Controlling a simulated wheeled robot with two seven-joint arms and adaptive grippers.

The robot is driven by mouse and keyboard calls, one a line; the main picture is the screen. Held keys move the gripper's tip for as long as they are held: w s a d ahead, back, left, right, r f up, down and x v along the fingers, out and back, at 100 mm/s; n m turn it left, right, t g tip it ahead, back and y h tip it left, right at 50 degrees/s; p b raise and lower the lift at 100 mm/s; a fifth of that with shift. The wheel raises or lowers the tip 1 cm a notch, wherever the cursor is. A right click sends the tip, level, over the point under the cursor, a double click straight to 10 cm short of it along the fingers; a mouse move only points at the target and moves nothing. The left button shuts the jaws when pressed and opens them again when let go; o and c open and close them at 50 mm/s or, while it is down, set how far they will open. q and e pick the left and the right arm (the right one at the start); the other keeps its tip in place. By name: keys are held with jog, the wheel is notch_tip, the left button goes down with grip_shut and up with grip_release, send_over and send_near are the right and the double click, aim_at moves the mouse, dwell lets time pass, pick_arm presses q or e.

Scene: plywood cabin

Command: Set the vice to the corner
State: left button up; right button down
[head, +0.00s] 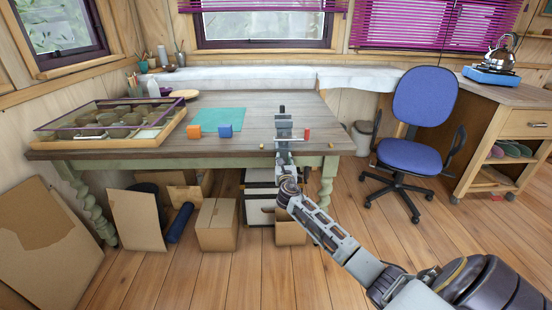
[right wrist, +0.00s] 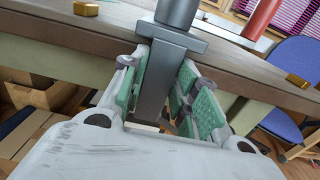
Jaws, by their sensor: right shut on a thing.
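The grey metal vice (head: 283,122) is at the front edge of the wooden table, right of the table's middle. In the right wrist view the vice's grey body (right wrist: 165,55) stands upright between the green finger pads. My right gripper (head: 284,152) reaches up to it from the front and is shut on it at the table edge. The gripper also shows in the right wrist view (right wrist: 172,100). The lower part of the vice is partly hidden by the fingers. My left gripper is not in view.
A red cylinder (head: 307,134) stands right of the vice. A blue chair (head: 410,155) stands further right.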

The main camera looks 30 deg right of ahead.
aim_at(322, 155)
jog(key=s+d, duration=0.1)
jog(key=d, duration=0.1)
jog(key=s+d+p, duration=0.1)
jog(key=d, duration=0.1)
jog(key=s+d+p, duration=0.1)
jog(key=d, duration=0.1)
jog(key=shift+s+d, duration=0.1)
jog(key=shift+s, duration=0.3)
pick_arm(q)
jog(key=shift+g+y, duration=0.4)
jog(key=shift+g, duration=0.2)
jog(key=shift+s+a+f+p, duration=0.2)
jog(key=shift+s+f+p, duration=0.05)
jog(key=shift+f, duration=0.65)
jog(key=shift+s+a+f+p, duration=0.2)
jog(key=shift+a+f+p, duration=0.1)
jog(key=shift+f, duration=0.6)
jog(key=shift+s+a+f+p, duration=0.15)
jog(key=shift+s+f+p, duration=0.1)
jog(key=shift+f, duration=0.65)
pick_arm(e)
jog(key=shift+s+d, duration=0.85)
jog(key=shift+d, duration=0.6)
jog(key=shift+s+d, duration=0.9)
jog(key=shift+d, duration=0.5)
jog(key=shift+s+d, duration=0.85)
jog(key=shift+d, duration=0.6)
